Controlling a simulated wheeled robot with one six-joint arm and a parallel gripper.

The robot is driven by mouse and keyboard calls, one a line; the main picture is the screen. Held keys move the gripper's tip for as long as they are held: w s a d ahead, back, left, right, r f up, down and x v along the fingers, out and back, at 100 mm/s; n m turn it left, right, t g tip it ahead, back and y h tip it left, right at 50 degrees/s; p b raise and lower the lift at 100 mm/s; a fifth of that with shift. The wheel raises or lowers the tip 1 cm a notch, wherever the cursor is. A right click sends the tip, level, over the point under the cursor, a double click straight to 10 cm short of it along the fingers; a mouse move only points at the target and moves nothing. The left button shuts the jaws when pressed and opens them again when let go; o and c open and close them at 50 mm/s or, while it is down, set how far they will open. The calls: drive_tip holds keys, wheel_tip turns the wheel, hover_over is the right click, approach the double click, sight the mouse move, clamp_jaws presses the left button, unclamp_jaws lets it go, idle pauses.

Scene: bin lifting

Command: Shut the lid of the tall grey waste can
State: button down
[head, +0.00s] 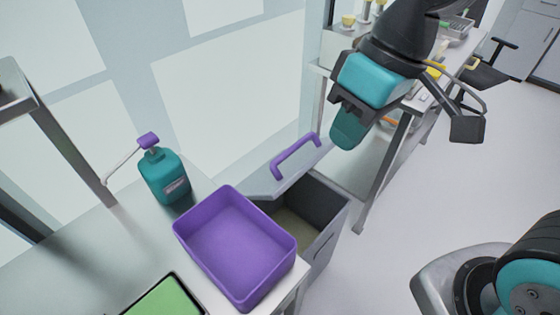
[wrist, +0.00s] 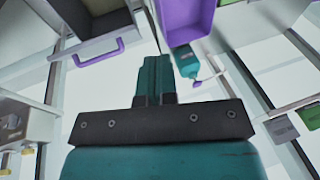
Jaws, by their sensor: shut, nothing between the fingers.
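The tall grey waste can (head: 322,255) stands beside the table in the head view. Its lid (head: 268,183) is open, tilted up at the far side, with a purple handle (head: 296,156) on it. The dark inside of the can shows below the lid. In the wrist view the lid's purple handle (wrist: 100,53) is at the upper left. My gripper (head: 347,136) is in the air, up and to the right of the handle and apart from it. Its teal fingers (wrist: 154,72) are together, with nothing between them.
A purple bin (head: 237,248) sits on the table's corner, close to the can. A teal pump bottle (head: 164,175) stands behind it, and a green-topped tray (head: 165,300) lies in front. A cluttered bench (head: 397,140) is behind my gripper.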

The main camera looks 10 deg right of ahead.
drive_tip(key=w+a+f+h+b, duration=0.15)
drive_tip(key=w+f+b, duration=0.25)
drive_tip(key=w+f, duration=0.45)
drive_tip(key=h+b, duration=0.2)
drive_tip(key=b, duration=0.1)
hover_over(284, 181)
drive_tip(key=w+a, duration=0.1)
drive_tip(key=w, duration=0.1)
wheel_tip(284, 181, down, 8)
wheel_tip(284, 181, down, 10)
drive_tip(key=shift+w+a+p, duration=0.15)
drive_tip(key=shift+p, duration=0.5)
drive_tip(key=shift+s+d+f+p, duration=0.3)
drive_tip(key=shift+s+d+f, duration=0.25)
drive_tip(key=shift+s+f, duration=0.25)
drive_tip(key=shift+s+d+f, duration=0.2)
drive_tip(key=shift+s+f, duration=0.05)
drive_tip(key=shift+f, duration=0.2)
